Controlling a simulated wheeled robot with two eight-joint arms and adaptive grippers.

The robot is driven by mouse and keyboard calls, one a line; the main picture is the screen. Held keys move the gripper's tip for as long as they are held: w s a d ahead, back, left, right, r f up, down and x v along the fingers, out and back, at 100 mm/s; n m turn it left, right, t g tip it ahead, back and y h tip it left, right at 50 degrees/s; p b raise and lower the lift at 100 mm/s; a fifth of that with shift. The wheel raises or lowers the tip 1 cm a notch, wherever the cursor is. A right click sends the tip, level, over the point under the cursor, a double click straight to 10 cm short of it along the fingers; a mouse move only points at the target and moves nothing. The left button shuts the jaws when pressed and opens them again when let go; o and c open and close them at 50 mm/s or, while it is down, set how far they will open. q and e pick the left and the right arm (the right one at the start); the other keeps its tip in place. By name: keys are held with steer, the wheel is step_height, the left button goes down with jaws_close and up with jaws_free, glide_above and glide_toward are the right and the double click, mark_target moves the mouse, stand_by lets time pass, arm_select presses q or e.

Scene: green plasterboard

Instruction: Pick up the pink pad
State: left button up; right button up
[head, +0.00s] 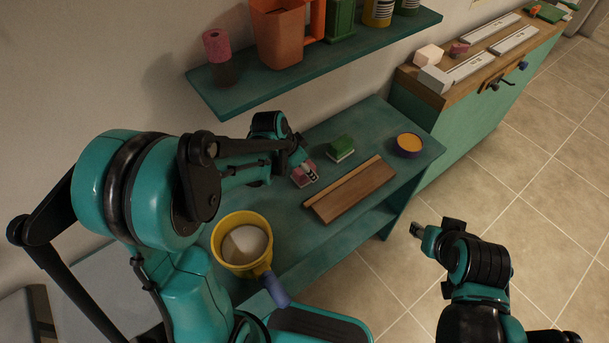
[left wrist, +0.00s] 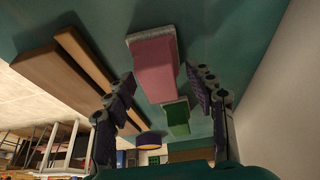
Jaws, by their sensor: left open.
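The pink pad (head: 301,178) lies on the teal table, partly hidden by my left gripper in the head view. In the left wrist view the pink pad (left wrist: 155,62) is a pink block with a pale layer along one side. My left gripper (head: 303,163) is at the pad. In the left wrist view its two fingers (left wrist: 166,88) are spread apart, one on each side of the pad's line, with nothing held between them. My right gripper (head: 418,231) is over the floor, away from the table; its jaw opening is unclear.
A green pad (head: 340,148) and a wooden board (head: 350,188) lie close by. An orange-filled bowl (head: 409,145) is farther right. A yellow pot (head: 241,244) with a blue handle stands at the near left. A shelf (head: 330,62) with containers hangs above the table's back.

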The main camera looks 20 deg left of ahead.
arm_select(q)
jaws_close()
steer(key=shift+r, duration=0.2)
steer(key=shift+r+p, duration=0.25)
steer(key=shift+p, duration=0.05)
step_height(320, 180, up, 3)
steer(key=shift+s+r+p, duration=0.1)
steer(key=shift+r+p, duration=0.1)
steer(key=shift+p, duration=0.8)
steer(key=s+a+p, duration=0.1)
steer(key=s+a, duration=0.2)
steer(key=s, duration=0.1)
steer(key=s+a, duration=0.4)
steer(key=s, duration=0.1)
steer(key=s+a+p, duration=0.1)
steer(key=s+a, duration=0.3)
steer(key=s, duration=0.1)
steer(key=shift+a+f+p, duration=0.15)
steer(key=shift+f+p, duration=0.2)
